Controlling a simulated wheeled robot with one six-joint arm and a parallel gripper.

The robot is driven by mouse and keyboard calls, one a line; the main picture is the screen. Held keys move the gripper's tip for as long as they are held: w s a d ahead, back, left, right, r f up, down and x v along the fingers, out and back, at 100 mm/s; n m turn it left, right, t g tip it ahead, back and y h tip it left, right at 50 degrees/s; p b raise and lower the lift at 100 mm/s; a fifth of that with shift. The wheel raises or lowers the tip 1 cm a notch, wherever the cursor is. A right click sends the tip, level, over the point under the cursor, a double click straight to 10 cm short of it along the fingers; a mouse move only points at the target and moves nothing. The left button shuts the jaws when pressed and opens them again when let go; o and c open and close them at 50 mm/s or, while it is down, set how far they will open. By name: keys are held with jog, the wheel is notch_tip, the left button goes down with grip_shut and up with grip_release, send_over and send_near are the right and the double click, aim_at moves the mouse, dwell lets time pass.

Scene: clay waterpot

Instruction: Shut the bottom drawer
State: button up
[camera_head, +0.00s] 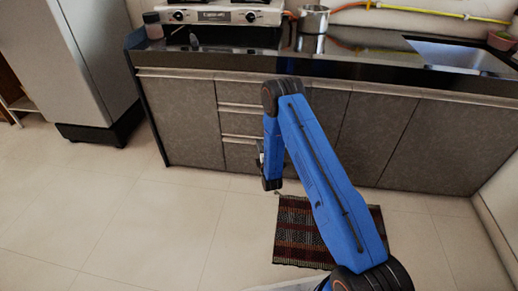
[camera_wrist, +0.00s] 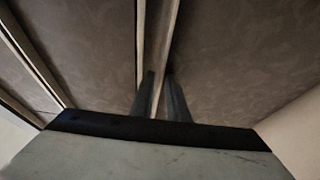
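In the head view, a grey-brown stack of drawers sits under the counter, left of my forearm. The bottom drawer (camera_head: 240,157) is the lowest front, with a pale strip along its top edge. My arm hides its right part, and I cannot tell how far it stands out. My gripper (camera_head: 260,158) is low in front of its right side. In the wrist view, my gripper's two dark fingers (camera_wrist: 160,84) are a little apart, with a pale strip showing between them. They point at brown panels. I see nothing held, and contact is unclear.
Cabinet doors (camera_head: 180,120) flank the drawers under a dark countertop (camera_head: 230,62). A fridge (camera_head: 75,60) stands at left. A patterned mat (camera_head: 300,232) lies on the floor beneath my arm. The tiled floor (camera_head: 150,215) left of the mat is clear.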

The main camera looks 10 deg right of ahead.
jog(key=shift+d, duration=0.1)
jog(key=s+d, duration=0.1)
jog(key=s, duration=1.6)
jog(key=shift+s, duration=0.2)
jog(key=shift+w, duration=0.1)
